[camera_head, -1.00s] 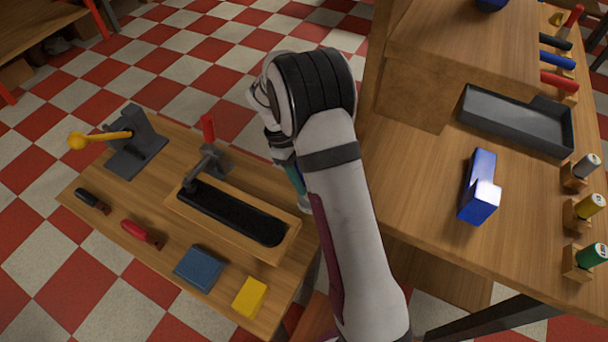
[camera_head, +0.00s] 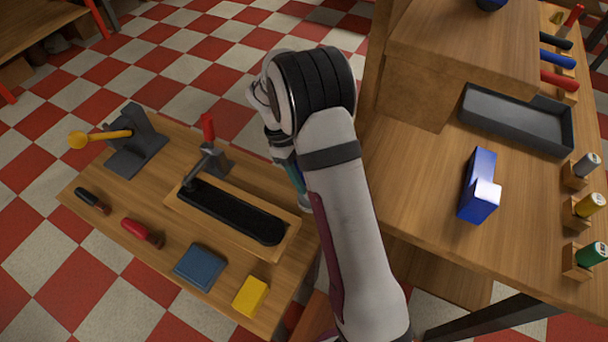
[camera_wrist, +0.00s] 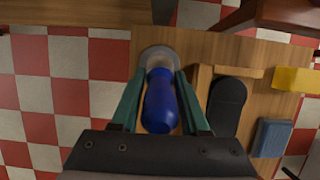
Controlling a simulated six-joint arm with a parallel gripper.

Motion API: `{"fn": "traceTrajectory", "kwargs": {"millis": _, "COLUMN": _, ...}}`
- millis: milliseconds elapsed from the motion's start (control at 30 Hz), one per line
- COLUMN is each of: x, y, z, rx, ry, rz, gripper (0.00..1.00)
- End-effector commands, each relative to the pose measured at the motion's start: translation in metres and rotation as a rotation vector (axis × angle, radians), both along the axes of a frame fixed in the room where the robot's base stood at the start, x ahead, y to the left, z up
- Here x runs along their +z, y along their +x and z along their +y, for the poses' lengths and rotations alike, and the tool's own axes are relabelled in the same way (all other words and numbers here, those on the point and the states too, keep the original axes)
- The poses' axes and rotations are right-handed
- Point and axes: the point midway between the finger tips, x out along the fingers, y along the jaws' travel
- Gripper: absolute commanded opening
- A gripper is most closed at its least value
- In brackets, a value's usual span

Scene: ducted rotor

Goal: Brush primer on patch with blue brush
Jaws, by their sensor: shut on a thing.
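My gripper (camera_wrist: 160,78) is shut on the blue brush (camera_wrist: 160,106), with one green finger on each side of its handle. The bristle end points away from the wrist camera, into or just above a round grey pot (camera_wrist: 146,54) at the table's edge; I cannot tell which. In the head view my arm hides most of the gripper, the brush and the pot. A long black piece (camera_head: 235,214) with a rounded end lies in a wooden frame under a red-handled clamp (camera_head: 208,150). It also shows in the wrist view (camera_wrist: 228,103), right of my gripper. No separate patch can be made out.
The left table holds a grey stand with a yellow-orange knob (camera_head: 136,150), a black-handled tool (camera_head: 90,199), a red-handled tool (camera_head: 140,232), a blue block (camera_head: 200,267) and a yellow block (camera_head: 251,296). The right bench has a grey tray (camera_head: 515,115) and a blue part (camera_head: 478,187).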

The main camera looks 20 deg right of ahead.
Motion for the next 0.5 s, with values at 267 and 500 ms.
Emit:
{"fn": "traceTrajectory", "kwargs": {"millis": 267, "x": 0.032, "y": 0.001, "z": 0.0, "rx": 0.0, "ry": 0.0, "rz": -0.004, "gripper": 0.0}}
{"fn": "traceTrajectory", "kwargs": {"millis": 500, "x": 0.059, "y": 0.001, "z": 0.0, "rx": -0.001, "ry": -0.001, "rz": -0.004, "gripper": 0.0}}
